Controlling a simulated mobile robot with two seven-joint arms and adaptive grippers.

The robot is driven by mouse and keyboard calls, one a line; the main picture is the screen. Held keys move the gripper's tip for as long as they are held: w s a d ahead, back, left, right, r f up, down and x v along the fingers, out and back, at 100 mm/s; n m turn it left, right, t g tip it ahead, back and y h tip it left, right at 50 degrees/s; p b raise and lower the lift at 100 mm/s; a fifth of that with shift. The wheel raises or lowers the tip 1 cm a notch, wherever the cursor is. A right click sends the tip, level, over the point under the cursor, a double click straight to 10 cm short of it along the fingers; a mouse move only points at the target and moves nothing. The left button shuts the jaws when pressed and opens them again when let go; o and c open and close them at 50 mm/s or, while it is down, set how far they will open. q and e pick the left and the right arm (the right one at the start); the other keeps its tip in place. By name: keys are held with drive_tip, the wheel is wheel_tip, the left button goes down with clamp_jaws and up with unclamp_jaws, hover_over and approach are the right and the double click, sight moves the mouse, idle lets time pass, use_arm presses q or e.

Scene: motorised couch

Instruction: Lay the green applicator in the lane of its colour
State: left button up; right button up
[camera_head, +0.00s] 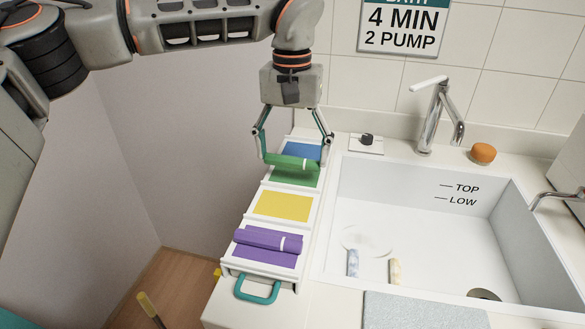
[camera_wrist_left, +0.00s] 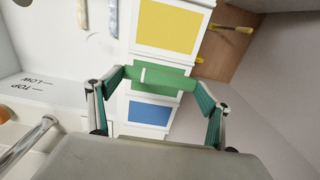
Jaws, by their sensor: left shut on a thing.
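The green applicator (camera_head: 288,162), with a white band, is held lengthwise between the fingers of my left gripper (camera_head: 297,160). It is over the far part of the green lane (camera_head: 293,179) in the head view, beside the blue lane (camera_head: 306,150). In the left wrist view the applicator (camera_wrist_left: 165,81) crosses the green lane between my left gripper's fingers (camera_wrist_left: 158,83). I cannot tell whether it touches the lane. The white lane tray (camera_head: 238,257) also has a bare yellow lane (camera_head: 284,205) and a purple lane (camera_head: 262,258). My right gripper is not in view.
A purple applicator (camera_head: 268,240) lies in the purple lane. The tray has a teal handle (camera_head: 257,290) at its near end. The sink (camera_head: 400,220) is to the right, with two small tubes inside and a tall tap (camera_head: 435,115) behind. An orange object (camera_head: 483,153) stands behind the sink.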

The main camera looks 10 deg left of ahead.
sight(292, 158)
use_arm(q)
drive_tip(key=shift+o, duration=0.2)
wheel_tip(292, 158, down, 4)
drive_tip(key=shift+f+b, duration=0.1)
drive_tip(key=shift+b, duration=0.2)
drive_tip(key=shift+c, duration=0.2)
drive_tip(key=o, duration=1.2)
drive_tip(key=shift+o, duration=0.2)
